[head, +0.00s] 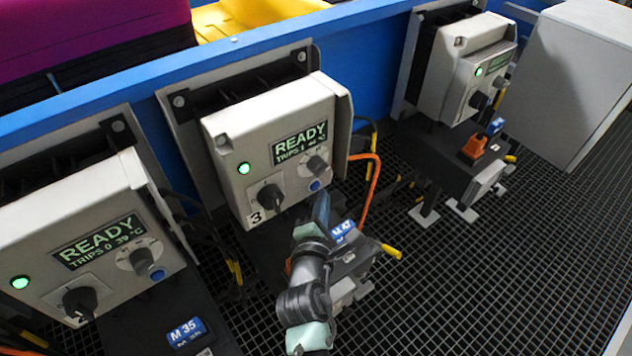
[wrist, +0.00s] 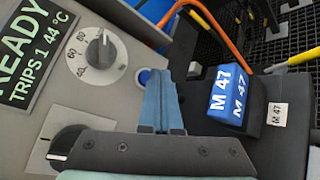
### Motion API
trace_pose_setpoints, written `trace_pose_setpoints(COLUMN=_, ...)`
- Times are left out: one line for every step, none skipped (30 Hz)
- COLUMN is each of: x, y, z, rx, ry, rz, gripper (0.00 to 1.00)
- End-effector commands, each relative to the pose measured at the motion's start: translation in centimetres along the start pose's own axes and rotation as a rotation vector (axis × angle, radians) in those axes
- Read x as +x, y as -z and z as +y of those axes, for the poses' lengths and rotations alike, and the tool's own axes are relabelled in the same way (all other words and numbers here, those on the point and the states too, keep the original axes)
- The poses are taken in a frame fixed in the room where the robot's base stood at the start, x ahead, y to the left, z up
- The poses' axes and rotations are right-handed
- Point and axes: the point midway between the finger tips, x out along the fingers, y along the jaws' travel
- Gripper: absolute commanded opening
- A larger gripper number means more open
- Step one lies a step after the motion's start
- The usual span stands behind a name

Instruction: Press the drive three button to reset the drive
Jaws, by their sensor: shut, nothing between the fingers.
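The drive three box (head: 232,150) is light grey, marked 3, with a lit green lamp (head: 244,168) and a display (head: 299,144) reading READY and TRIPS 1. Its small round blue button (head: 315,186) sits below the grey dial (head: 316,165). In the wrist view the blue button (wrist: 144,77) shows just left of the fingertips, partly hidden by them. My gripper (head: 322,196) is shut and empty, its blue-grey fingers (wrist: 162,75) pointing toward the panel right at the button. I cannot tell whether they touch it.
A black rotary switch (wrist: 66,146) lies left of my gripper. The blue M 47 label block (wrist: 232,95) stands close on its right. An orange cable (head: 372,195) loops right of the box. Similar drive boxes stand at left (head: 40,215) and right (head: 440,75).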

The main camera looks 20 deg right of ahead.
Motion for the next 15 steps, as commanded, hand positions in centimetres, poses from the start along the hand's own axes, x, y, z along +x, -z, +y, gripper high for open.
trace_pose_setpoints(x=-0.16, y=-0.20, z=0.03, rx=0.000, ry=0.000, rz=-0.001, gripper=0.00)
trace_pose_setpoints(x=-0.18, y=-0.21, z=-0.01, rx=0.000, ry=-0.001, rz=-0.001, gripper=0.00)
trace_pose_setpoints(x=-0.18, y=-0.20, z=-0.05, rx=0.000, ry=-0.001, rz=-0.001, gripper=0.00)
trace_pose_setpoints(x=-0.17, y=-0.18, z=-0.07, rx=0.000, ry=-0.001, rz=-0.001, gripper=0.00)
trace_pose_setpoints(x=-0.16, y=-0.17, z=-0.09, rx=0.000, ry=-0.002, rz=-0.001, gripper=0.00)
trace_pose_setpoints(x=-0.16, y=-0.16, z=-0.09, rx=-0.001, ry=-0.001, rz=-0.001, gripper=0.00)
trace_pose_setpoints(x=-0.15, y=-0.16, z=-0.09, rx=-0.001, ry=-0.001, rz=-0.001, gripper=0.00)
trace_pose_setpoints(x=-0.15, y=-0.16, z=-0.09, rx=-0.001, ry=-0.001, rz=-0.001, gripper=0.00)
trace_pose_setpoints(x=-0.16, y=-0.16, z=-0.10, rx=-0.001, ry=-0.001, rz=-0.001, gripper=0.00)
trace_pose_setpoints(x=-0.19, y=-0.19, z=-0.10, rx=-0.001, ry=-0.001, rz=-0.001, gripper=0.00)
trace_pose_setpoints(x=-0.25, y=-0.25, z=-0.11, rx=-0.001, ry=0.000, rz=-0.001, gripper=0.00)
trace_pose_setpoints(x=-0.41, y=-0.38, z=-0.16, rx=0.000, ry=0.000, rz=-0.001, gripper=0.00)
trace_pose_setpoints(x=-0.58, y=-0.50, z=-0.24, rx=0.000, ry=0.001, rz=0.000, gripper=0.00)
trace_pose_setpoints(x=-0.78, y=-0.66, z=-0.36, rx=0.000, ry=0.003, rz=0.000, gripper=0.00)
trace_pose_setpoints(x=-1.07, y=-0.91, z=-0.48, rx=0.000, ry=0.003, rz=0.000, gripper=0.00)
